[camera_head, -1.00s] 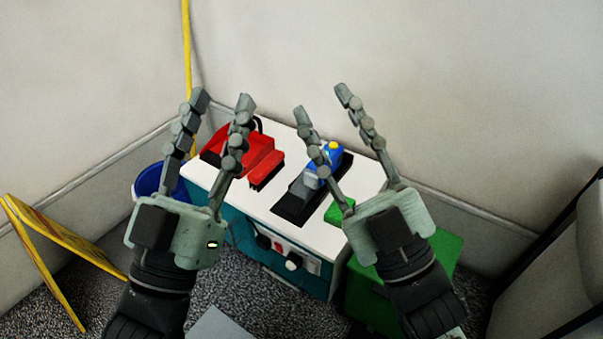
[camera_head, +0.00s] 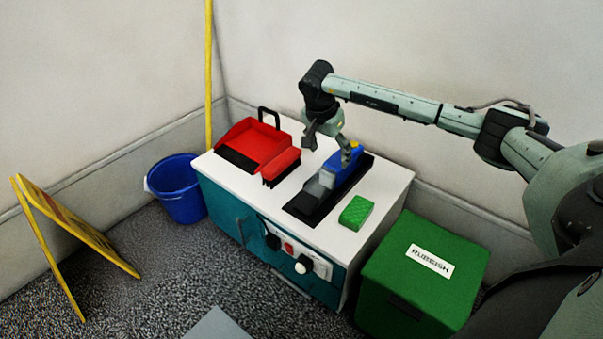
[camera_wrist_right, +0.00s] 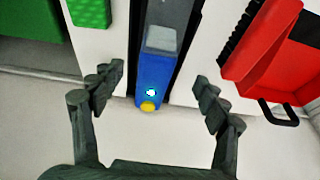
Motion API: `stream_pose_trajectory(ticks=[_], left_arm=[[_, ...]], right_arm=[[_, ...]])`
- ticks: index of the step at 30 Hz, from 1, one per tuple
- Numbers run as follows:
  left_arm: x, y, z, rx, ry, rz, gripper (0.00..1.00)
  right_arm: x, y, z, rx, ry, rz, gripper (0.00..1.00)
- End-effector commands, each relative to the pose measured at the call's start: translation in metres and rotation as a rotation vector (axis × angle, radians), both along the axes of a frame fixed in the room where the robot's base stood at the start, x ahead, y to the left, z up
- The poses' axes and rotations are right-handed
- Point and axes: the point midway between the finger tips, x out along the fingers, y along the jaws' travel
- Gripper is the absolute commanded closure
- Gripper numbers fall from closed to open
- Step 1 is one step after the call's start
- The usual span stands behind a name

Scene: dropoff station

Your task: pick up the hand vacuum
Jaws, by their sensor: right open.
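The hand vacuum (camera_head: 339,166) is blue with a grey clear front and a yellow end. It lies in a black tray (camera_head: 302,209) on the white top of the cabinet. In the right wrist view the vacuum (camera_wrist_right: 163,67) lies between and beyond the fingers. My right gripper (camera_head: 328,149) is above the back end of the vacuum, pointing down. In the wrist view my right gripper (camera_wrist_right: 162,93) is open, one finger on each side of the blue body, apart from it. My left gripper is not in view.
A red dustpan and brush (camera_head: 258,147) lies left of the vacuum and a green sponge (camera_head: 356,212) right of it. A green rubbish box (camera_head: 424,284) stands right of the cabinet (camera_head: 220,216). A blue bucket (camera_head: 178,190) and yellow floor sign (camera_head: 72,232) stand left.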

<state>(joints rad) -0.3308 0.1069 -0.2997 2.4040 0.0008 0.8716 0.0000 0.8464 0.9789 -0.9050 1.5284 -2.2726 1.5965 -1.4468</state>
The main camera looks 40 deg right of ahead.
Motion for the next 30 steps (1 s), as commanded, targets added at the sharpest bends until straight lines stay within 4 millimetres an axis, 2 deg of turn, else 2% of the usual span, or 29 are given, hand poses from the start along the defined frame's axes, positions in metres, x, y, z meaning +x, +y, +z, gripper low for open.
stream_pose_trajectory(ticks=[1,4,14,21,29,30], left_arm=[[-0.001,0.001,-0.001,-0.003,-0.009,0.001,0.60],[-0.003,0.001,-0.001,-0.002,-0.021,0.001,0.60],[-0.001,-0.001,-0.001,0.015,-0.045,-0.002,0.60],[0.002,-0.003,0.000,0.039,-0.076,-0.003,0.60],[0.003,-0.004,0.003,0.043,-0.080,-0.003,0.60],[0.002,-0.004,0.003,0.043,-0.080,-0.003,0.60]], right_arm=[[0.001,-0.017,0.007,-0.043,0.004,-0.007,0.26],[0.000,-0.032,0.007,-0.081,0.011,-0.010,0.26],[0.003,-0.042,-0.024,-0.079,0.011,-0.010,0.26],[0.007,-0.053,-0.057,-0.077,0.010,-0.009,0.26],[0.008,-0.056,-0.060,-0.078,0.008,-0.008,0.26],[0.008,-0.056,-0.060,-0.078,0.008,-0.008,0.30]])
